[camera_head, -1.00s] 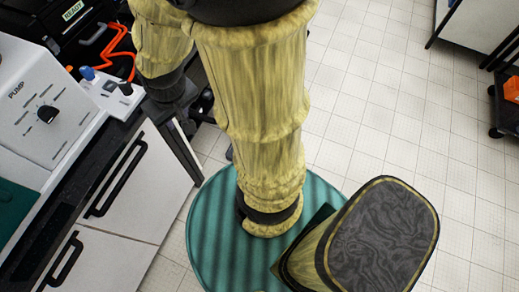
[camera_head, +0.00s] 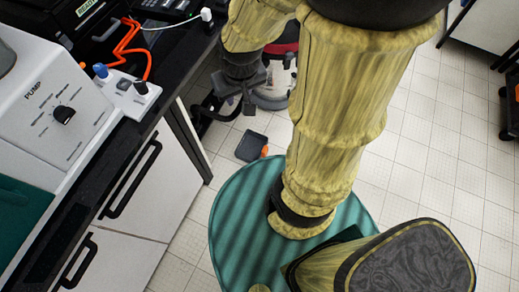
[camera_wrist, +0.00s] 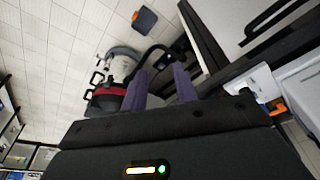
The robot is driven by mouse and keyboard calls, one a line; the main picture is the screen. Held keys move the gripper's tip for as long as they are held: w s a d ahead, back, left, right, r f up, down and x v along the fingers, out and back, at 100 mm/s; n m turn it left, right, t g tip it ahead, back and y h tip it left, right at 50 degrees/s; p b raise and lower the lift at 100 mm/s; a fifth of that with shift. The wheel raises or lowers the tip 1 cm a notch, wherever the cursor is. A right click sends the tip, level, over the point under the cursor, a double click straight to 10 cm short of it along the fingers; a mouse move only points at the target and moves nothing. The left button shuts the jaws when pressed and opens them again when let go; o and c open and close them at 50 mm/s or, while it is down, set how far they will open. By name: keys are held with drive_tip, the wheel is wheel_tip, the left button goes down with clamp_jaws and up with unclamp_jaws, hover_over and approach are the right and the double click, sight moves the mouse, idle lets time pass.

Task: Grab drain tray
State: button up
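I cannot pick out a drain tray with certainty in either view. My gripper (camera_head: 243,92) hangs at the end of my yellow-sleeved arm, right of the counter's edge in the head view, over the floor. In the wrist view its two purple-grey fingers (camera_wrist: 160,83) stand apart with a gap between them and nothing held. A dark flat piece with an orange end (camera_head: 252,146) lies on the floor below the gripper in the head view; it also shows at the top of the wrist view (camera_wrist: 145,19).
A white pump unit (camera_head: 60,110) and a power block with a blue plug (camera_head: 128,92) stand on the black-topped counter (camera_head: 165,150) at left. An orange cable (camera_head: 130,42) lies behind them. A red and black vacuum cleaner (camera_wrist: 106,96) stands on the floor.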

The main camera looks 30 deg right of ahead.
drive_tip(key=w+a+f+m+t+h+b, duration=0.15)
drive_tip(key=w+f+b, duration=0.65)
drive_tip(key=f, duration=0.8)
drive_tip(key=w+a+f+m+t+b, duration=0.1)
drive_tip(key=w+a+f+m+b, duration=0.3)
drive_tip(key=f+b, duration=0.85)
drive_tip(key=w+f+m+t+h+b, duration=0.1)
drive_tip(key=w+f+b, duration=0.55)
drive_tip(key=f, duration=1.25)
wheel_tip(320, 180, down, 23)
drive_tip(key=d+m+h+b, duration=0.2)
drive_tip(key=m+h+b, duration=0.1)
drive_tip(key=b, duration=0.7)
drive_tip(key=s+d+f+h+b, duration=0.1)
drive_tip(key=s+d+f+b, duration=0.1)
drive_tip(key=f, duration=0.5)
drive_tip(key=s+d+f+t+h+b, duration=0.1)
drive_tip(key=s+d+f+h+b, duration=0.1)
drive_tip(key=f+b, duration=0.3)
drive_tip(key=s+d+f+t+h+b, duration=0.1)
drive_tip(key=s+f+b, duration=0.3)
drive_tip(key=f, duration=0.5)
drive_tip(key=shift+s+d+m+h, duration=0.25)
drive_tip(key=shift+d+m+h, duration=0.25)
drive_tip(key=shift+h, duration=0.15)
